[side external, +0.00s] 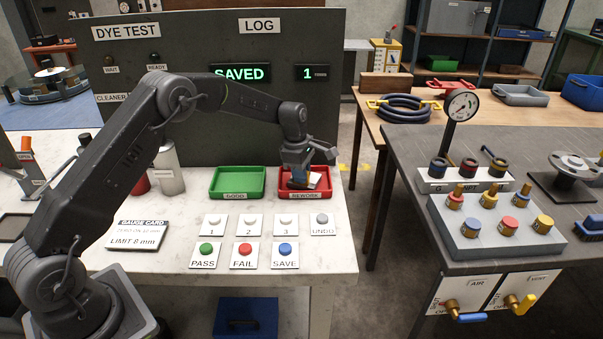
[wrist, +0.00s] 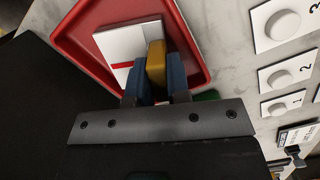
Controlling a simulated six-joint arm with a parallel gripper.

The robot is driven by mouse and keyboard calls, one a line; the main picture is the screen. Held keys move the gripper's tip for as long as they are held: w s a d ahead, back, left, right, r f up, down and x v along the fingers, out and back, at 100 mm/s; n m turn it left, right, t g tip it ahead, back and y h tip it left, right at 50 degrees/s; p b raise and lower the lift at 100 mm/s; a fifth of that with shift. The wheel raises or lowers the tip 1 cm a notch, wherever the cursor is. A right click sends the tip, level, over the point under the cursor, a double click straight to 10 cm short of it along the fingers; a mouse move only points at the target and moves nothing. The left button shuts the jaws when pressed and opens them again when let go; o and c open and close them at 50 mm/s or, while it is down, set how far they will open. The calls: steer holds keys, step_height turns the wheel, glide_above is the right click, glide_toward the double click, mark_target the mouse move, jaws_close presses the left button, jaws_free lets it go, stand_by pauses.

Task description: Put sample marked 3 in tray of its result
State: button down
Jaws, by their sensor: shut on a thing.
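A white plate with a red line (wrist: 125,45) is within the red tray's outline (wrist: 78,42). A brass-yellow block (wrist: 156,62) stands at its edge, and whether the two are one piece is unclear. My gripper (wrist: 157,82) is shut on the yellow block with its blue fingers. In the side external view, my gripper (side external: 297,178) points down into the red tray (side external: 327,193), labelled REWORK, and the plate (side external: 315,181) shows beside the fingers. I cannot tell whether it touches the tray floor. No number is readable on it. The green tray (side external: 237,182), labelled GOOD, looks empty.
Buttons 1, 2, 3 and UNDO stand before the trays, with PASS (side external: 206,249), FAIL (side external: 245,250) and SAVE (side external: 285,249) nearer. The dark board (side external: 235,100) behind reads SAVED and 1. A gauge card (side external: 138,234) lies left. A bottle (side external: 169,170) stands behind my arm.

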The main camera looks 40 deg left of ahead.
steer(key=c, duration=1.5)
jaws_free()
steer(key=shift+f, duration=0.15)
steer(key=shift+c, duration=0.2)
steer(key=o, duration=0.4)
steer(key=shift+o, duration=0.2)
